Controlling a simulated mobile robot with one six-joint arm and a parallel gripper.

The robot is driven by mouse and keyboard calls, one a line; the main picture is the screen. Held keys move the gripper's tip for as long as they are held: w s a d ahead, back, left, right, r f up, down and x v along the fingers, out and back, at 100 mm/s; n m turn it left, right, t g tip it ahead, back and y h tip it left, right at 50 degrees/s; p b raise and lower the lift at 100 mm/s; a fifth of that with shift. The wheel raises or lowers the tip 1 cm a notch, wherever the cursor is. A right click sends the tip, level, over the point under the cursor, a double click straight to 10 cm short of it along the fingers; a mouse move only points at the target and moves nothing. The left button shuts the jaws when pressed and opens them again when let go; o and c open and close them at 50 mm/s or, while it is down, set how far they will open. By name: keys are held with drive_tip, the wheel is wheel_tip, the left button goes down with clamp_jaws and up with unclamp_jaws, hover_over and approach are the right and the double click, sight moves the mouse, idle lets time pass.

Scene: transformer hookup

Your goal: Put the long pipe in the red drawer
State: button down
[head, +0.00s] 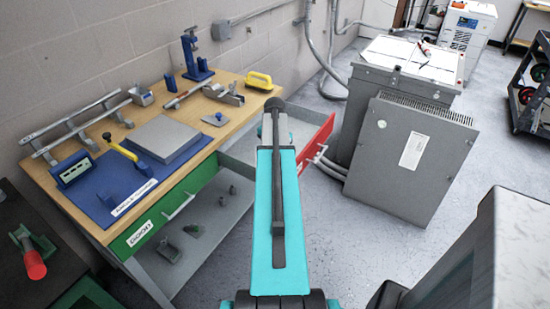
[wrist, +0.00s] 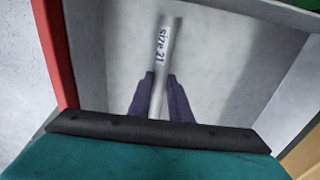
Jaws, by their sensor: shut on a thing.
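The red drawer (head: 316,146) is pulled out from the right end of the workbench in the head view. In the wrist view its red front (wrist: 52,50) runs down the left, with the grey inside walls and floor around the middle. The long pipe (wrist: 163,45), a grey tube marked "size 21", is held between the dark purple fingers of my gripper (wrist: 160,77). The pipe is over the drawer's inside; I cannot tell whether it touches the floor. In the head view my teal arm hides the gripper and the pipe.
The wooden workbench (head: 232,116) carries a blue mat, a grey plate, a yellow-handled tool and clamps. A large grey transformer cabinet (head: 410,160) stands right of the red drawer.

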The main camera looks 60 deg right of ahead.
drive_tip(key=c, duration=1.5)
unclamp_jaws()
drive_tip(key=shift+c, duration=0.2)
drive_tip(key=shift+r, duration=0.1)
wheel_tip(320, 180, up, 14)
drive_tip(key=b, duration=0.1)
drive_tip(key=shift+a+f+b, duration=0.2)
drive_tip(key=shift+a+b, duration=0.05)
drive_tip(key=shift+b, duration=0.15)
drive_tip(key=shift+s, duration=0.1)
